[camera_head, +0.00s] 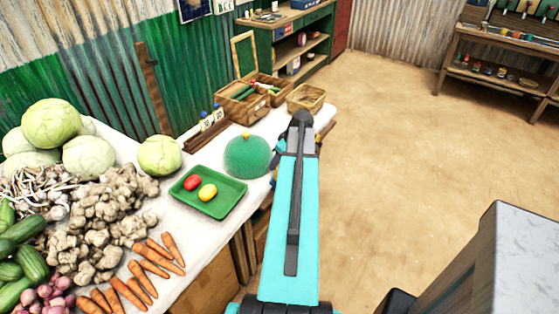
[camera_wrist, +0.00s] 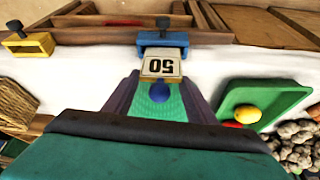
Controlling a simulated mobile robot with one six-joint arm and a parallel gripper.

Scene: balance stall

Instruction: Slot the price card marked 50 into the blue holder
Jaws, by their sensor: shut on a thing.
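The price card marked 50 (camera_wrist: 160,68) is white and shows upside down in the wrist view, with a round blue knob (camera_wrist: 158,92) at its near end. My gripper (camera_wrist: 159,82) is shut on this card, one finger on each side. The blue holder (camera_wrist: 163,40) lies directly beyond the card, in line with it. The card's far edge meets or overlaps the holder's near face in the picture; I cannot tell whether it is in the slot.
A yellow holder (camera_wrist: 28,45) stands left of the blue one in the wrist view.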

